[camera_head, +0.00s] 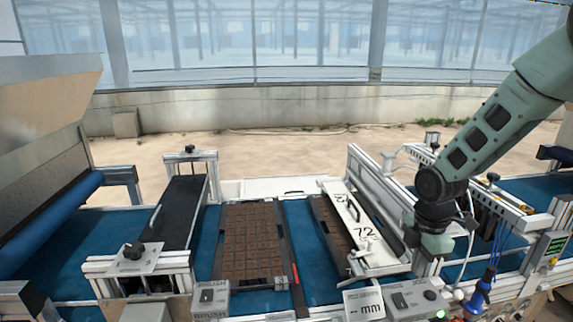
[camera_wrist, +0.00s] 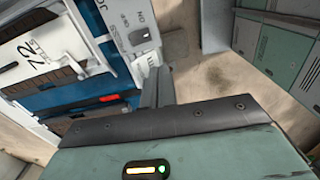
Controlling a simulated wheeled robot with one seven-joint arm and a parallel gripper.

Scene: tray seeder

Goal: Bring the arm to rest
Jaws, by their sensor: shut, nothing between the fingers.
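My arm (camera_head: 490,130) reaches in from the upper right in the head view and hangs down over the right part of the seeder line. My gripper (camera_wrist: 157,88) shows in the wrist view as grey fingers beyond the green housing. The fingers are together and hold nothing. In the head view the fingertips cannot be made out; the arm's end is beside the white plate marked 72 (camera_head: 362,235). The plate also shows at the left of the wrist view (camera_wrist: 45,55).
A tray of brown cells (camera_head: 251,240) lies on the blue belt (camera_head: 303,240), and another is partly under the plate. A hopper (camera_head: 50,110) stands at left. Control boxes (camera_head: 365,305) line the front. Bare floor (camera_wrist: 215,85) and green cabinets (camera_wrist: 275,45) show in the wrist view.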

